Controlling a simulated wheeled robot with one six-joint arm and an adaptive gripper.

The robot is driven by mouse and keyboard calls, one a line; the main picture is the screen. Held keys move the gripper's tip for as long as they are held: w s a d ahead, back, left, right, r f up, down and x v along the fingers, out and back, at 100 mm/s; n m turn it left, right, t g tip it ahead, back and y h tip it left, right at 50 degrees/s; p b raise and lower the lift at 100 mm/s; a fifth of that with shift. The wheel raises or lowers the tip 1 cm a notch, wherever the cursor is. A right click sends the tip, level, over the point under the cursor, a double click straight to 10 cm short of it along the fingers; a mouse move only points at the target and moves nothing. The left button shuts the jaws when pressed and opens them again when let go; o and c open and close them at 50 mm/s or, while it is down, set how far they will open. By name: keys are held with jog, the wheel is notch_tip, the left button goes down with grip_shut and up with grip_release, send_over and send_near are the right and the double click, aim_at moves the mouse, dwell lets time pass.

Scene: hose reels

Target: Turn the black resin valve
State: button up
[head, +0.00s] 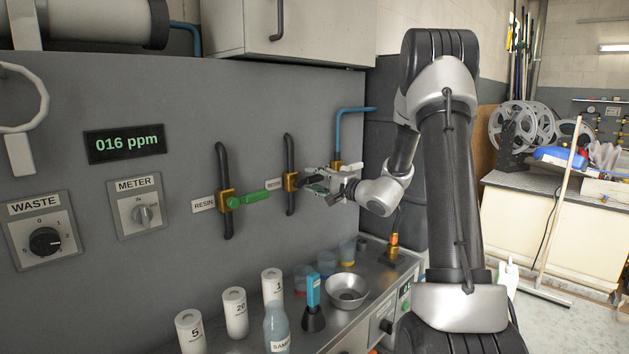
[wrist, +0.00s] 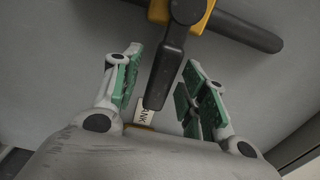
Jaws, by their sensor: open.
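A valve with a brass-yellow body (head: 290,182) sits on a black vertical pipe in the middle of the grey panel. Its label in the head view is too small to read. In the wrist view its black lever (wrist: 164,78) reaches from the yellow body (wrist: 182,10) down between my fingers. My gripper (head: 318,180) is open, with green-padded fingers either side of the lever, and gaps show beside it in the wrist view (wrist: 163,60). Left of it, a valve with a green lever (head: 250,198) stands beside a label (head: 203,204) reading RESIN.
A blue pipe (head: 355,110) with a brass fitting (head: 337,166) is close right of my gripper. Below, the counter holds a steel bowl (head: 347,290), a sample bottle (head: 277,328) and white numbered containers (head: 236,312). WASTE and METER dials are on the panel's left.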

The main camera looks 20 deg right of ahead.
jog(key=shift+w+a, duration=0.15)
jog(key=shift+w, duration=0.2)
grip_shut()
